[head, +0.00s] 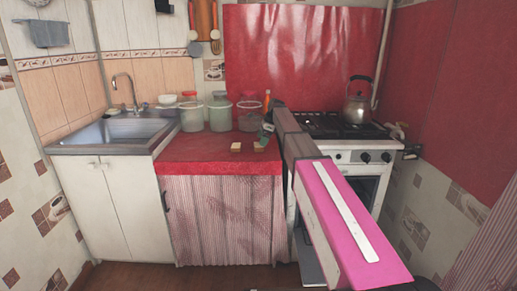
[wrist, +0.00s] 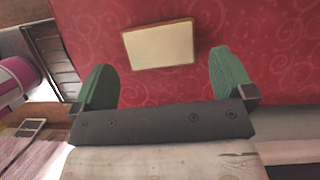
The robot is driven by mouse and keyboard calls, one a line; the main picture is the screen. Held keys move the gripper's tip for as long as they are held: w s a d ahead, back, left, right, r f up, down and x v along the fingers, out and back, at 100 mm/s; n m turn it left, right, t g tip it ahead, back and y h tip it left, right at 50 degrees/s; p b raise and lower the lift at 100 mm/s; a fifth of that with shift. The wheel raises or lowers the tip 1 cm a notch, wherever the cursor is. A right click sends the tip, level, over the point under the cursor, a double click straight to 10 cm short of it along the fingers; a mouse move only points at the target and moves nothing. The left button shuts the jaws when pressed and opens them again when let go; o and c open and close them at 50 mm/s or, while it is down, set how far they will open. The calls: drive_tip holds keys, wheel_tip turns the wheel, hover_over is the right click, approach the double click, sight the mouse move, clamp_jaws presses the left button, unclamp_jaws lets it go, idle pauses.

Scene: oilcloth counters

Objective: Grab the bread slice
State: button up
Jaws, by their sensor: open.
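The bread slice (wrist: 159,45), pale with a brown crust, lies flat on the red counter in the wrist view. My gripper (wrist: 164,68) is open, with one green finger on each side of the slice's line and a gap to it on both sides. The slice shows just beyond the palm, near the fingertips; its height below them is hard to judge. In the head view my gripper (head: 267,131) is over the right part of the red counter.
Several lidded jars (head: 220,112) stand at the back of the red counter (head: 190,152). The sink (head: 125,128) is to the left. The stove (head: 350,140) with a kettle (head: 358,100) is to the right. The counter's front left is clear.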

drive_tip(key=x, duration=0.3)
drive_tip(key=shift+a+f, duration=0.25)
drive_tip(key=c, duration=0.8)
drive_tip(key=shift+r, duration=0.15)
